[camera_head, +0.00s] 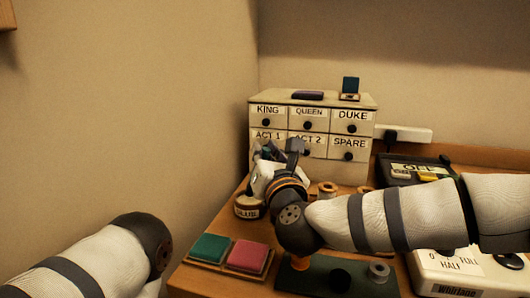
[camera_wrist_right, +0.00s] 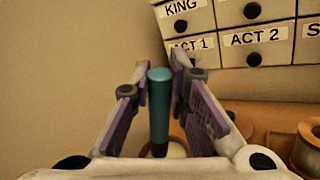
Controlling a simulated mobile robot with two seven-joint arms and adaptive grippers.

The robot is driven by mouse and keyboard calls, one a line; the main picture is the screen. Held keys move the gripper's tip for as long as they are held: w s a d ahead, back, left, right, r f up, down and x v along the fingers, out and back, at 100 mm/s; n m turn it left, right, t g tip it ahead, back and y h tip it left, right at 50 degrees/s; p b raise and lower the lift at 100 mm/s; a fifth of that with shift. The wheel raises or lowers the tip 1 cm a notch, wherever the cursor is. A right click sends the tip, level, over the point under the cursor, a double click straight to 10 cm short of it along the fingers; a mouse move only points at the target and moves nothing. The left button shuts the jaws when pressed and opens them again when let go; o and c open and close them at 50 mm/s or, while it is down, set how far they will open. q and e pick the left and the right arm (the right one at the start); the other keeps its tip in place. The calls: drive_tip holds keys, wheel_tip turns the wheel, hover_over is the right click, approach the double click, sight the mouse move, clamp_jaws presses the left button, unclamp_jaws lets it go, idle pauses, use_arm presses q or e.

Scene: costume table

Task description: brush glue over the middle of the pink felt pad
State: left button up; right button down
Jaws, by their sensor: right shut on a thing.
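The pink felt pad (camera_head: 247,256) lies flat beside a green pad (camera_head: 209,248) on a low tray at the table's front left. The glue pot (camera_head: 248,207), labelled "GLUE", stands behind the pads. My right gripper (camera_head: 279,150) is above and just behind the pot, well away from the pink pad. It is shut on the teal brush handle (camera_wrist_right: 159,100), which stands upright between the fingers in the right wrist view. The brush's lower end is hidden, and I cannot tell whether it is in the pot. My left arm shows at lower left; its gripper is out of view.
A labelled drawer cabinet (camera_head: 312,130) stands close behind my right gripper. Spools (camera_head: 327,189) stand right of the pot. A dark green mat (camera_head: 325,281) with several small items lies right of the pink pad, under my right arm. A white device (camera_head: 470,275) is at the right.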

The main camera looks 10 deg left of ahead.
use_arm(q)
drive_tip(key=shift+s+f, duration=0.3)
use_arm(e)
drive_tip(key=shift+f, duration=0.7)
idle(0.7)
drive_tip(key=shift+r+p, duration=0.55)
drive_tip(key=shift+r, duration=3.1)
use_arm(q)
drive_tip(key=shift+w+r+t, duration=0.3)
drive_tip(key=shift+w+r, duration=0.7)
use_arm(e)
drive_tip(key=shift+f, duration=0.1)
use_arm(q)
drive_tip(key=shift+s, duration=0.1)
